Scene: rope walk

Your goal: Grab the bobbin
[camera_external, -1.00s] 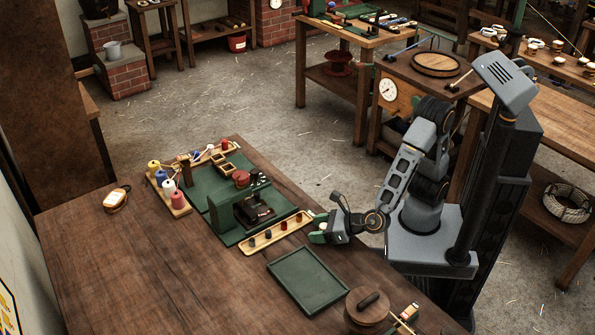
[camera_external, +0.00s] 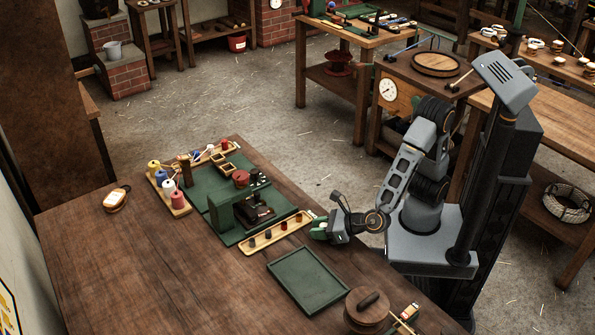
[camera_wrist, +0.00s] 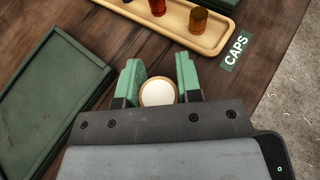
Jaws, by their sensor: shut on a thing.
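My gripper (camera_wrist: 158,88) is shut in the wrist view, its green pads on either side of a round piece (camera_wrist: 158,93) with a white face and a tan rim. I cannot tell for sure that this piece is the bobbin; its lower part is hidden by my gripper. In the external view my gripper (camera_external: 319,231) is at the table's right edge, just right of the caps tray, and the held piece is too small to make out. Several coloured spools (camera_external: 177,199), red, white, blue and yellow, stand in a wooden rack at the left of the green board.
The caps tray (camera_external: 253,246) with several small pegs lies beside my gripper, its CAPS label (camera_wrist: 236,50) facing the wrist camera. An empty green tray (camera_external: 307,280) lies in front. A lidded wooden pot (camera_external: 366,316) stands nearer the camera. The table's left front is clear.

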